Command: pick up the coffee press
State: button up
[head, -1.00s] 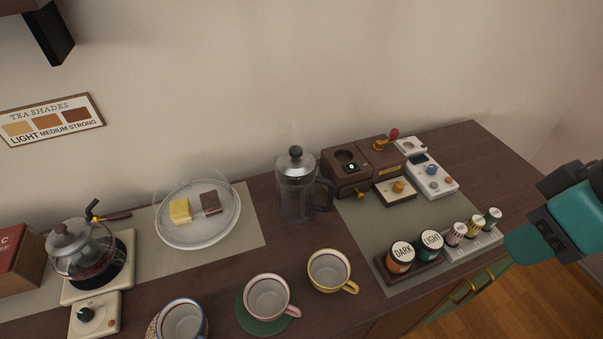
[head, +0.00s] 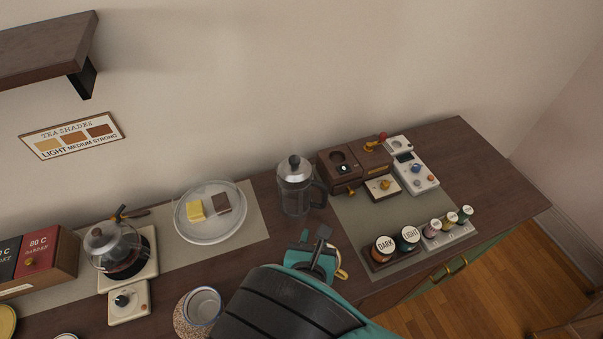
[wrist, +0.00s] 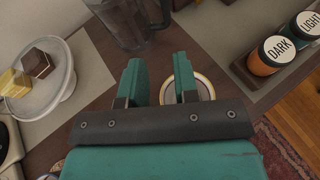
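The coffee press (head: 295,187) is a clear glass cylinder with a metal lid, a dark knob and a dark handle on its right side. It stands upright on the wooden counter near the wall. In the wrist view its lower part (wrist: 122,22) shows at the top, beyond my fingertips. My gripper (head: 317,246) is in front of the press and apart from it. In the wrist view my gripper (wrist: 159,82) has its two teal fingers spread with nothing held between them. My arm hides part of the counter's front.
A yellow-rimmed cup (wrist: 182,80) is close under my right finger. A glass plate (head: 211,230) with yellow and brown blocks is left of the press. A wooden grinder box (head: 338,175) stands close on its right. DARK (head: 384,248) and LIGHT (head: 409,238) jars are at right.

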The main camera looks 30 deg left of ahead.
jog(key=b, duration=0.5)
send_near(323, 198)
jog(key=x, duration=0.4)
jog(key=shift+w+a+f, duration=0.25)
jog(key=shift+w, duration=0.15)
jog(key=b+x, duration=0.2)
jog(key=x, duration=0.3)
jog(key=shift+d+f, duration=0.1)
jog(key=shift+d, duration=0.05)
jog(key=shift+w, duration=0.15)
grip_shut()
